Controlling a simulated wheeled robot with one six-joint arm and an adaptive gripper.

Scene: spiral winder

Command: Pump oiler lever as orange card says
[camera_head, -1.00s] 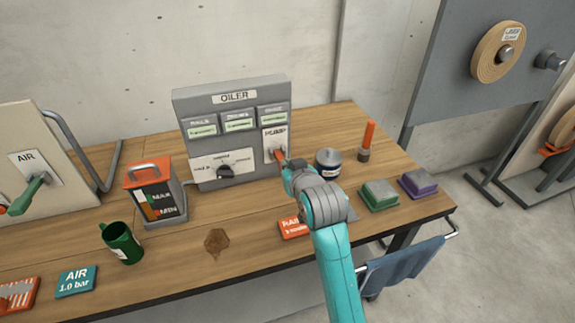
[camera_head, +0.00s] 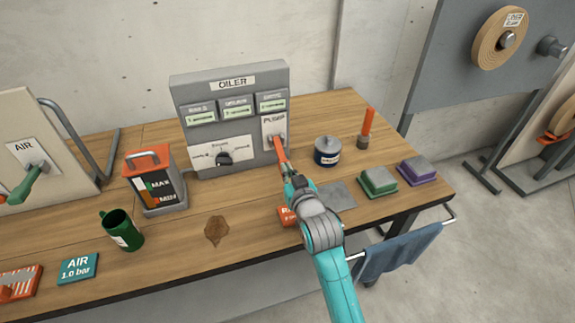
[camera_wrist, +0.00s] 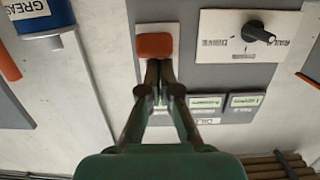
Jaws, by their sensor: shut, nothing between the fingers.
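The grey oiler (camera_head: 228,120) stands at the back of the bench with a PUMP plate (camera_head: 274,121) on its right side. The orange pump lever (camera_head: 279,148) sticks out from that plate and points down toward me. My gripper (camera_head: 286,170) is at the lever's free end. In the wrist view, my gripper (camera_wrist: 158,66) has its fingers together, right at the orange lever end (camera_wrist: 155,46), with nothing between them. I cannot tell whether they touch it. The orange card (camera_head: 287,215) lies on the bench, mostly hidden by my arm, its text unreadable.
A dark blue grease tin (camera_head: 327,151) and an orange-handled tool (camera_head: 367,128) stand right of the oiler. Green (camera_head: 378,181) and purple (camera_head: 417,170) blocks lie farther right. The oiler's black dial (camera_head: 223,158) is left of the lever.

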